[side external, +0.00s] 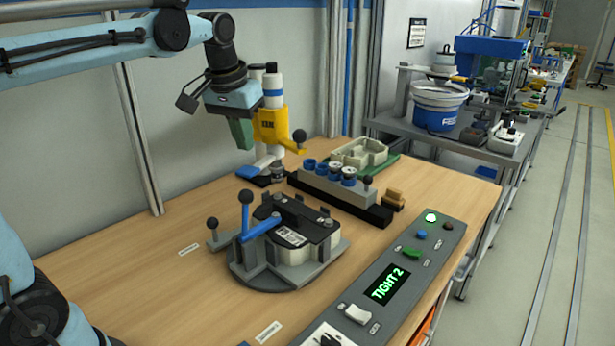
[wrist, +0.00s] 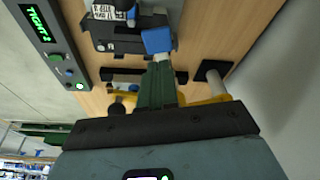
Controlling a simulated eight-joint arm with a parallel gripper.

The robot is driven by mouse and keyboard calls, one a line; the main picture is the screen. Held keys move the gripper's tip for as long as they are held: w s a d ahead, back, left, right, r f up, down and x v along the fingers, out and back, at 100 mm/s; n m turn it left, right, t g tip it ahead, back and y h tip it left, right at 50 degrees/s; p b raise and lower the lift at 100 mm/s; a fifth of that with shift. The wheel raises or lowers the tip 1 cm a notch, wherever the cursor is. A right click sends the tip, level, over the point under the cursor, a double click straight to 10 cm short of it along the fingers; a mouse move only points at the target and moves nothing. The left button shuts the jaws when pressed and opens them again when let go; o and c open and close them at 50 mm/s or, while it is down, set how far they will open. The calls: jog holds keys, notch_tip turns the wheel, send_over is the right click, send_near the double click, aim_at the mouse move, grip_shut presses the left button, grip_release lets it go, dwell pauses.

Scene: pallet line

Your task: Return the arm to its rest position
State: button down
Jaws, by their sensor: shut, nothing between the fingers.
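My gripper (side external: 243,140) hangs in the air over the back left of the table in the side external view. Its green fingers are together and hold nothing. They also show closed in the wrist view (wrist: 161,72). A yellow tool (side external: 272,127) on a white and blue column stands just behind and right of the fingers. I cannot tell whether they touch it. Below and in front, a grey fixture (side external: 262,272) with a blue lever (side external: 262,226) and ball-topped handles holds a black and white part (side external: 292,236).
The table's left part (side external: 110,265) is largely clear. A wall is behind.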

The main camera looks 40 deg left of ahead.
jog(key=shift+d, duration=0.1)
jog(key=s+d+f+t+h, duration=0.25)
jog(key=s+d+f, duration=0.25)
jog(key=d, duration=0.3)
jog(key=s+f+m+t+y, duration=0.1)
jog(key=s+f+m+t, duration=0.1)
jog(key=s+f, duration=0.3)
jog(key=shift+s+a+f+m+y, duration=0.15)
jog(key=shift+a+f+m+y, duration=0.2)
jog(key=shift+f+m, duration=0.3)
jog(key=c, duration=1.8)
grip_release()
jog(key=shift+r, duration=0.15)
